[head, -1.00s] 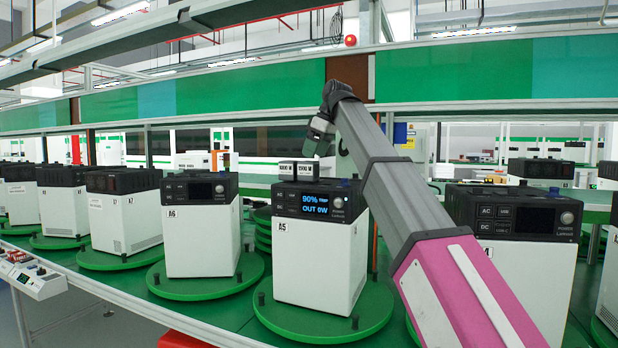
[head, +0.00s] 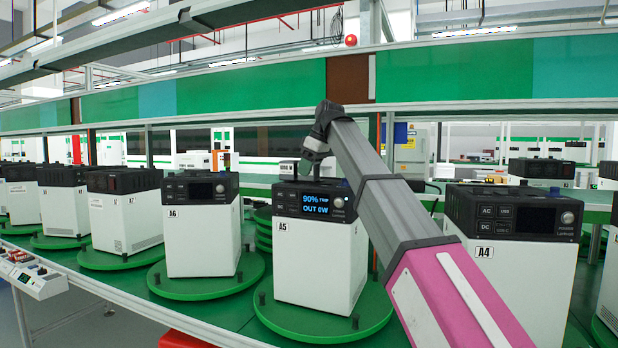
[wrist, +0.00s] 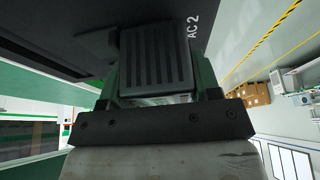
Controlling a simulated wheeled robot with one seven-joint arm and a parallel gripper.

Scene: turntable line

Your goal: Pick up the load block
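A small dark load block with a pale marking (head: 288,168) is at the top of power unit A5 (head: 308,245), partly hidden behind my gripper (head: 311,164). My gripper is low over the unit's top, its fingers pointing down. In the wrist view a dark ribbed block (wrist: 156,55) sits between the green-sided fingers, beyond the dark palm bar of my gripper (wrist: 160,90). The fingers lie close along both its sides. I cannot tell whether they press on it. A black surface marked "AC 2" (wrist: 70,35) lies next to it.
A5 stands on a green turntable (head: 275,318) and its screen is lit. Unit A6 (head: 200,240) is to its left, unit A4 (head: 520,275) to its right, with more units along the line. A green shelf panel (head: 240,92) runs behind and above.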

